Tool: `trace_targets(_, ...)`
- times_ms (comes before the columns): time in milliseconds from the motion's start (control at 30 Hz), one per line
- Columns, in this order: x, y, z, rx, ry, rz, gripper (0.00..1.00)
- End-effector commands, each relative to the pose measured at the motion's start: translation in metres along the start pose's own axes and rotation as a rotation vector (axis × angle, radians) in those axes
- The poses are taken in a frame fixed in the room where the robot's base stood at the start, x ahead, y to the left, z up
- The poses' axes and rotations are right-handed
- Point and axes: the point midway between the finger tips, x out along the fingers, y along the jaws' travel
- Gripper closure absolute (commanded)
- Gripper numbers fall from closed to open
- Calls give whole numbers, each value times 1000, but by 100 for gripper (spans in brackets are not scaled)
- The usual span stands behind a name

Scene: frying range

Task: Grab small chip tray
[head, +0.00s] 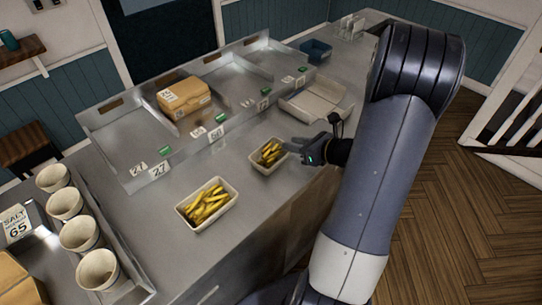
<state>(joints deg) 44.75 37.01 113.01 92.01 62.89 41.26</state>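The small chip tray (257,167) is a pale tray of yellow chips on the metal counter, right of the picture's middle. A larger pale chip tray (190,222), also filled with chips, stands to its left and nearer. My gripper (293,147) reaches in from the right, at the right side of the small tray. Its fingertips overlap or lie very close to that tray's right rim; I cannot tell whether they touch it. The fingers are dark and small here, so their opening is unclear. The small tray appears to rest on the counter.
A metal divided rack (130,150) with number cards runs along the back, holding a brown box (184,96). An open pale carton (315,103) lies behind my gripper. A blue container (316,50) stands farther back. Several cups (78,234) stand at left. The counter's front edge is close to both trays.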

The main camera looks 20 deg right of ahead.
Motion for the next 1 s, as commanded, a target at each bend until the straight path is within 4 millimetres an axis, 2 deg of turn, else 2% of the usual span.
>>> trace_targets(200, 27, 1, 0, -1, 0, 2, 72)
trace_targets(500, 31, 1, -1, -1, 0, -1, 72)
trace_targets(833, 30, 1, -1, -1, 0, 0, 99)
trace_targets(1000, 30, 1, -1, -1, 0, 0, 100)
